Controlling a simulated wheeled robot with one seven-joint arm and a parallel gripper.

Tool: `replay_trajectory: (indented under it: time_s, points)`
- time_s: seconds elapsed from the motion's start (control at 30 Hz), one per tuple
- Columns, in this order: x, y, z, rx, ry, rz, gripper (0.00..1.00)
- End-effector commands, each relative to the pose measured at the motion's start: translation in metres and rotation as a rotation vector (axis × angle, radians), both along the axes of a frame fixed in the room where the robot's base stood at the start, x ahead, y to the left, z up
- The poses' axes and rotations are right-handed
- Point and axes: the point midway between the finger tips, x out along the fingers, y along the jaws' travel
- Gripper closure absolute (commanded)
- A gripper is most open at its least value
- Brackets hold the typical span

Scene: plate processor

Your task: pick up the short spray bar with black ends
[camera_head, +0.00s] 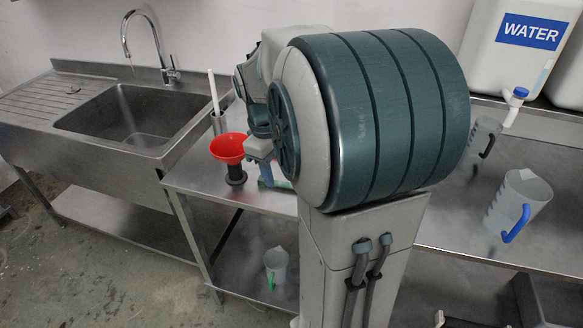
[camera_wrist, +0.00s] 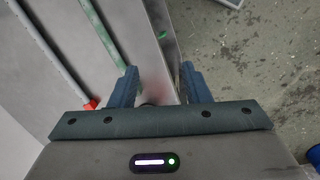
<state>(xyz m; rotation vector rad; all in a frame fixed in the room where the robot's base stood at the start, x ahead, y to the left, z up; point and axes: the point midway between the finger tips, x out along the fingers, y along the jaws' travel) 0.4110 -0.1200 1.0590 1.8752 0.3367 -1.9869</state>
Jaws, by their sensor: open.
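In the wrist view my gripper (camera_wrist: 158,78) is open, with two dark blue fingers spread over a metal surface edge. A small dark shape shows low between the fingers, partly hidden by the gripper body; I cannot tell whether it is a black end of the short spray bar. A long grey bar with a red end (camera_wrist: 55,52) lies left of the fingers. A thin green strip (camera_wrist: 103,35) lies nearer the left finger. No short bar with black ends is clearly visible.
A red funnel (camera_head: 228,148) stands on the steel table left of my arm, near a metal cup (camera_head: 218,123) holding a white stick. A sink (camera_head: 130,115) is at left. A blue-handled jug (camera_head: 520,197) and a water container (camera_head: 515,50) are at right. Open floor shows at front left.

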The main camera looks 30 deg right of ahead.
Motion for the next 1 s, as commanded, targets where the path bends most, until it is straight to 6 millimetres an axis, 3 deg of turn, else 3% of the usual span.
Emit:
replay_trajectory:
  time_s: [0.2,0.33,0.57,1.0]
  points:
    - [0.038,-0.064,-0.012,-0.071,0.176,0.175,0.57]
    - [0.05,-0.088,-0.016,-0.095,0.254,0.248,0.57]
    - [0.054,-0.107,-0.026,-0.108,0.313,0.3,0.57]
    - [0.033,-0.126,-0.093,-0.109,0.312,0.301,0.57]
